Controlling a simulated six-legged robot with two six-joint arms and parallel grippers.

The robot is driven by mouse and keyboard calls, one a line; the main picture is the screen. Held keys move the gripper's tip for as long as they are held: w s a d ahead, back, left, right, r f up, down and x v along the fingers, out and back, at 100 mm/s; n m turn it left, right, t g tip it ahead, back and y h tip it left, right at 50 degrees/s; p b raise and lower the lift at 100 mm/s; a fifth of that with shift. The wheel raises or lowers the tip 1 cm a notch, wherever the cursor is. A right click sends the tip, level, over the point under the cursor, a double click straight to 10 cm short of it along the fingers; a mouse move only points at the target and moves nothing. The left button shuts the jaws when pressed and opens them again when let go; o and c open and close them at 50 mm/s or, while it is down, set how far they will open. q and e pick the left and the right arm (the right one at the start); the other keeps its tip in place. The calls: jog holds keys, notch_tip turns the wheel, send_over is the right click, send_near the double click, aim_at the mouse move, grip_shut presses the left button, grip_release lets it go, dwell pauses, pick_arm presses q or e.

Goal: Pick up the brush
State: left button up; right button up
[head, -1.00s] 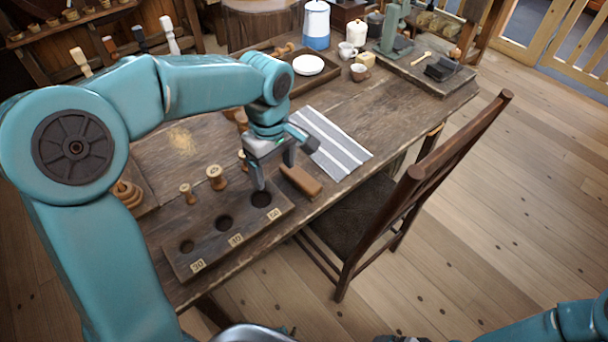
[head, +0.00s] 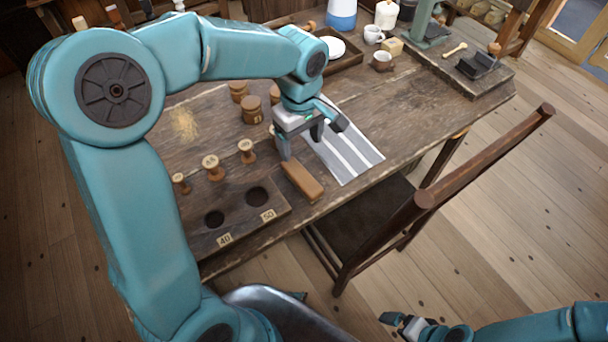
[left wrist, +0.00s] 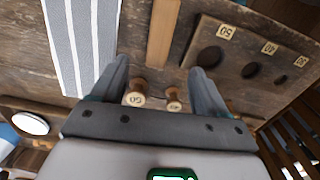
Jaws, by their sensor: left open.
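The brush (head: 302,181) looks like a long brown wooden block lying flat on the table, between the striped cloth and the holed block; any bristles are hidden. It also shows in the left wrist view (left wrist: 162,36), ahead of the fingers. My left gripper (head: 301,146) is open and empty above the table, just beyond the brush's far end in the head view. In the left wrist view its fingers (left wrist: 160,68) are spread, with the brush apart from both. My right gripper (head: 402,321) is at the bottom edge, far from the brush, its jaws unclear.
A wooden block (head: 234,220) with numbered holes lies near the table's front edge. Several spools (head: 212,167) stand behind it. A striped cloth (head: 345,150) lies right of the gripper. A chair (head: 425,200) stands against the front. Wooden pots (head: 252,109) stand behind.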

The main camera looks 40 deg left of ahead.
pick_arm(q)
send_over(302, 175)
notch_tip(302, 175, down, 8)
jog(key=shift+s+a+r, duration=0.1)
jog(key=shift+r, duration=0.1)
jog(key=shift+a+f, duration=0.1)
jog(key=shift+f, duration=0.45)
jog(key=f, duration=0.4)
jog(key=shift+d, duration=0.2)
jog(key=shift+f, duration=0.45)
jog(key=c, duration=1.1)
jog(key=shift+r, duration=0.1)
notch_tip(302, 175, up, 20)
jog(key=p, duration=0.1)
